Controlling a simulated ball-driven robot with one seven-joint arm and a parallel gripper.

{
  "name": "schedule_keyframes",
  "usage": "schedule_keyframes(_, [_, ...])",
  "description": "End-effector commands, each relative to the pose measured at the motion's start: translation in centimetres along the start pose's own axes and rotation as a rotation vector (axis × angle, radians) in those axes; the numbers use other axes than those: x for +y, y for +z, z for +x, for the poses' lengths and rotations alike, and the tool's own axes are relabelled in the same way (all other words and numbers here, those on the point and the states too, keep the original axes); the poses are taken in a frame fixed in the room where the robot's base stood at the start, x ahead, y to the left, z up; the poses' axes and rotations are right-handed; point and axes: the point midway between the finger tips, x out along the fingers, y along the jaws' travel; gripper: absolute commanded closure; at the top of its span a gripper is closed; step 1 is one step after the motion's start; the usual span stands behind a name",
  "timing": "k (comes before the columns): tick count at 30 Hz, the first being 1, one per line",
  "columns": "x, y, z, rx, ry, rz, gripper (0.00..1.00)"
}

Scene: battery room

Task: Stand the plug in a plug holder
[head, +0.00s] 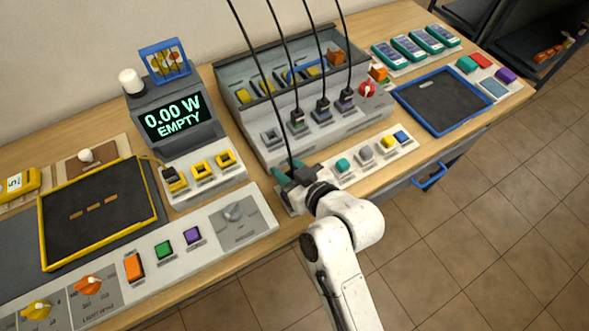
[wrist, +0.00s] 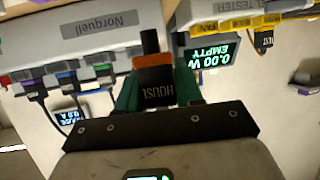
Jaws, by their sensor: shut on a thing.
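My gripper (head: 291,178) is shut on a black plug (wrist: 157,88) with an orange band and the word HOUSE, which shows between the green fingers in the wrist view. In the head view the plug is mostly hidden, and its black cord rises from the gripper. The grey station (head: 256,152) behind the gripper has a row of plug holders. The leftmost holder (head: 271,136) looks empty. Plugs with green (head: 298,119), blue (head: 322,110) and purple (head: 346,100) markings stand to its right, cords upward. My gripper is in front of this row, apart from it.
A tester with a lit screen (head: 174,116) reading 0.00 W EMPTY stands left, with yellow sockets (head: 200,168). A button strip (head: 366,157) lies right of my gripper, and a control panel (head: 215,225) lies left. A blue-rimmed tray (head: 488,116) is farther right. Hanging cords cross above the station.

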Motion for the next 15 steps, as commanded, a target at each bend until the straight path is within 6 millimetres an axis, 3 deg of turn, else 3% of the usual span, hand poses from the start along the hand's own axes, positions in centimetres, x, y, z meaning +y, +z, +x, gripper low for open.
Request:
schedule_keyframes(9, [0.1, 3.3, 1.3, 0.0, 0.001, 0.001, 0.94])
schedule_keyframes(15, [0.1, 4.4, 1.8, 0.001, 0.002, 0.001, 0.94])
